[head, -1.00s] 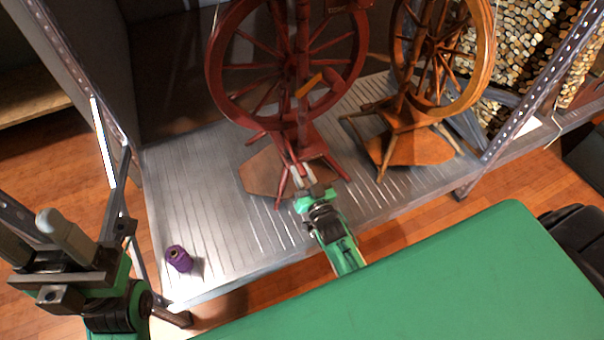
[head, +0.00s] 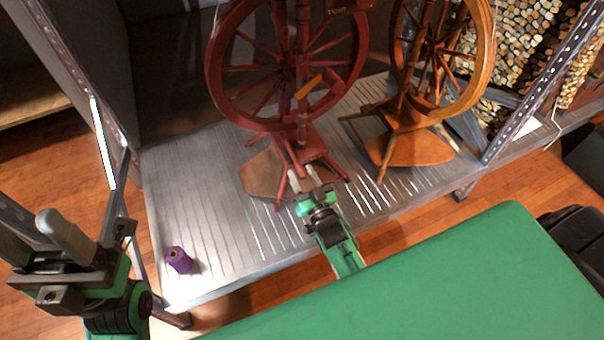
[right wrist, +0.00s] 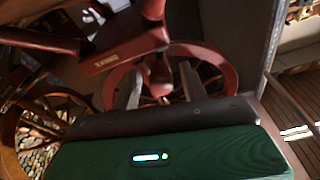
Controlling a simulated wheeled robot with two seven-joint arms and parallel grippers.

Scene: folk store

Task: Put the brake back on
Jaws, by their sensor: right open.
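A red spinning wheel (head: 303,135) stands on a grey metal shelf. An orange-brown wooden piece (head: 317,82) sits across its upright; I cannot tell which part is the brake. My right gripper (head: 303,175) is open at the red wheel's front foot area. In the right wrist view, my right gripper's fingers (right wrist: 160,88) stand apart around the line of a rounded red knob (right wrist: 161,72), below a red bar with lettering (right wrist: 125,48). Whether they touch it I cannot tell. My left gripper (head: 36,232) is at the lower left, fingers apart, empty.
A lighter orange spinning wheel (head: 415,150) stands to the right on the same shelf (head: 215,225). A purple thread spool (head: 179,260) stands at the shelf's front left. Metal shelf posts (head: 530,95) flank it. The shelf's left part is mostly clear.

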